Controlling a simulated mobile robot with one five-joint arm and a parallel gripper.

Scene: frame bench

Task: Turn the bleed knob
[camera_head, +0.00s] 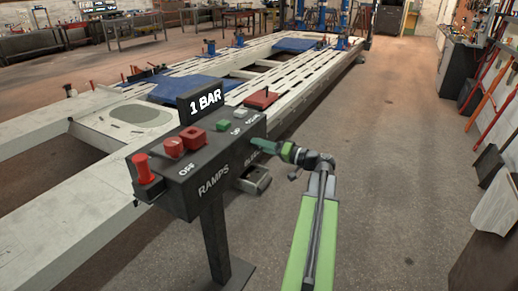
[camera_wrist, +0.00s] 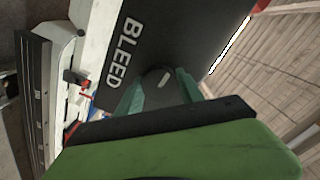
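The bleed knob (camera_wrist: 163,78) is a dark round knob with a pale mark, on the dark box face beside the word BLEED in the wrist view. My gripper's green fingertips (camera_wrist: 160,92) lie on either side of the knob. I cannot tell whether they press on it. In the head view my gripper (camera_head: 259,147) reaches the right side of the dark control box (camera_head: 214,190) and hides the knob. The BLEED lettering there is partly covered. A sign on the box reads 1 BAR (camera_head: 205,101).
A grey protruding part (camera_head: 255,180) sits low on the box. A white ramp frame (camera_head: 60,235) lies behind. Open floor (camera_head: 400,170) is on the right.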

